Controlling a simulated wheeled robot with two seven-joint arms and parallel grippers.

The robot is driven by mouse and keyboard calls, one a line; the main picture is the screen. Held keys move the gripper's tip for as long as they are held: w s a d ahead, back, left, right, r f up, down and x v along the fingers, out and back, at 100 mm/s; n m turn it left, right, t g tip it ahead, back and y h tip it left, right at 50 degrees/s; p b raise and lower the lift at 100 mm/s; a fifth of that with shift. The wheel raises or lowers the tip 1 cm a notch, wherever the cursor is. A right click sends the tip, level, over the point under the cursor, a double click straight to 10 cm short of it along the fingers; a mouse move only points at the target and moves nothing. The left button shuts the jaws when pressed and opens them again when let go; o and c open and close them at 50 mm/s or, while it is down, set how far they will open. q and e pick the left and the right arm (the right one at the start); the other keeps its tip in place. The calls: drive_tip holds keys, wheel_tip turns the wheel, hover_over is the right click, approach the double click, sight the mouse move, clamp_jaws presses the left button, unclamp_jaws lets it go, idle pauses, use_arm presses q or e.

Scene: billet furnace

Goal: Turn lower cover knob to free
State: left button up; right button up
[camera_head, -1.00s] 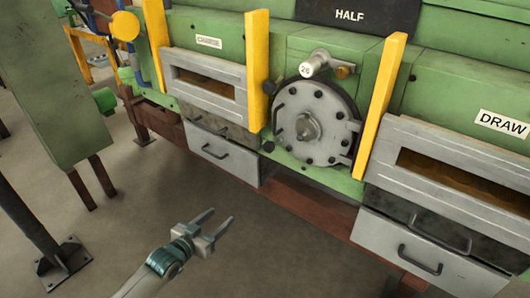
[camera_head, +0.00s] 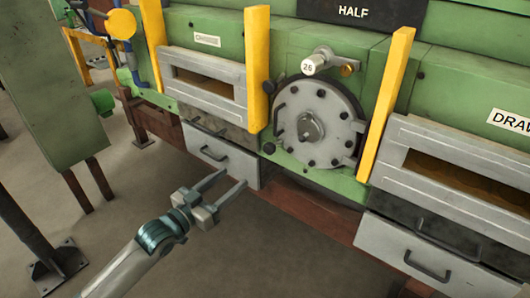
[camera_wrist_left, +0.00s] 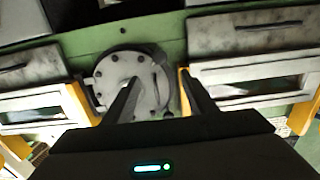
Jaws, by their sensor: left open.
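A round grey bolted cover (camera_head: 318,122) sits on the green furnace front between two yellow posts. A knob (camera_head: 310,127) stands at its middle. Small dark knobs show at the cover's left edge, an upper one (camera_head: 268,87) and a lower one (camera_head: 269,148). My left gripper (camera_head: 234,178) is open and empty, below and left of the cover, in front of the left drawer and apart from everything. In the left wrist view the cover (camera_wrist_left: 133,80) shows beyond the two spread fingers, which hide part of it. My right gripper is not in view.
A yellow post (camera_head: 256,70) stands left of the cover and another yellow post (camera_head: 386,105) right of it. Drawers with handles, a left one (camera_head: 222,158) and a right one (camera_head: 425,258), sit low on the front. The floor before them is clear.

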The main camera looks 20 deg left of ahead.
sight(267, 150)
use_arm(q)
drive_tip(key=p+x, duration=0.2)
drive_tip(key=x, duration=1.3)
drive_tip(key=shift+x, duration=0.85)
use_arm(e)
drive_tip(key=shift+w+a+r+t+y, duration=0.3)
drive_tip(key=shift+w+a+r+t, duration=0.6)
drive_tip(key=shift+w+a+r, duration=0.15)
use_arm(q)
drive_tip(key=shift+c, duration=0.7)
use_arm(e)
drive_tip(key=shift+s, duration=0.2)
use_arm(q)
drive_tip(key=c, duration=0.9)
drive_tip(key=shift+c, duration=0.2)
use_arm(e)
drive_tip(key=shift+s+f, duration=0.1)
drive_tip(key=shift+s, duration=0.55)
